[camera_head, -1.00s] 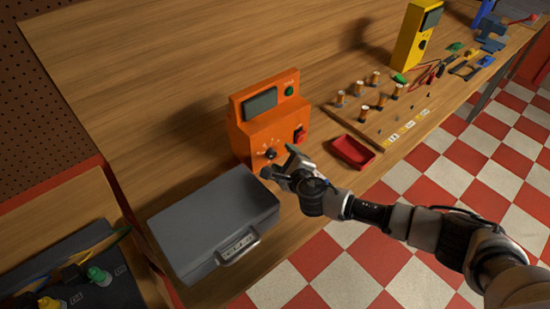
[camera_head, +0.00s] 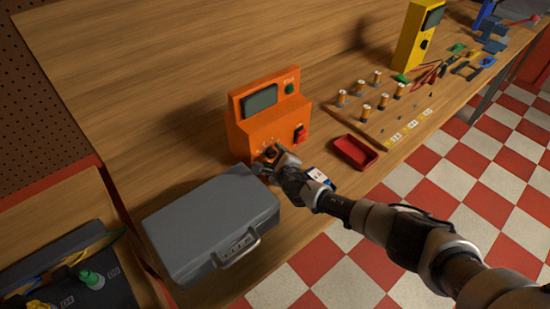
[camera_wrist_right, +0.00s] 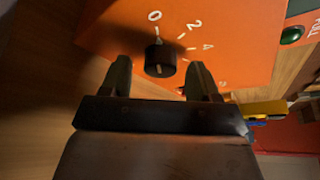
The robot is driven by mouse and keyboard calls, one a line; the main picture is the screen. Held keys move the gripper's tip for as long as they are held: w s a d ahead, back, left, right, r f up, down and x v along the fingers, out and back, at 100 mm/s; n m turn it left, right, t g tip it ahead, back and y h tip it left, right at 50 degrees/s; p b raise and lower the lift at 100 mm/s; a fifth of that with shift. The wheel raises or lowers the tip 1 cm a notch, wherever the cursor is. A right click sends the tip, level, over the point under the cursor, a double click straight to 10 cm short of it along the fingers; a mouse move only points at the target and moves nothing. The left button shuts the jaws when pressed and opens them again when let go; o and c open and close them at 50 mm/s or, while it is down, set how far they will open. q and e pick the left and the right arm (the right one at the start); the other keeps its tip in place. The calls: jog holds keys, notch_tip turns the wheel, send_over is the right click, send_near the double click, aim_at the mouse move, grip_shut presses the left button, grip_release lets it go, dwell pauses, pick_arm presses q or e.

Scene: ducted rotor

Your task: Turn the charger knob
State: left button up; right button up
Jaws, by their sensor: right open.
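The orange charger (camera_head: 262,122) stands upright on the wooden bench, with a grey screen, a green button and a red switch. Its black knob (camera_wrist_right: 160,60) shows in the right wrist view between the two fingers of my right gripper (camera_wrist_right: 160,78). The fingers are open, one on each side of the knob, with a gap visible on both sides. A white line on the knob points near the 0 mark. In the head view my right gripper (camera_head: 270,158) is at the charger's lower front and partly hides the knob. My left gripper is not in view.
A grey case (camera_head: 210,222) lies close to the left of my right gripper. A red tray (camera_head: 355,152) and a blue-and-white item (camera_head: 320,178) are to the right. Several copper coils (camera_head: 366,108) stand farther right on a board.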

jog(key=c, duration=0.9)
jog(key=shift+r+m+g+y+p, duration=0.1)
jog(key=shift+m+g+y+p, duration=0.45)
jog(key=shift+m, duration=0.55)
jog(key=shift+m+g+y+p, duration=0.5)
jog(key=shift+m+g, duration=0.15)
jog(key=shift+m, duration=0.65)
jog(key=o, duration=0.9)
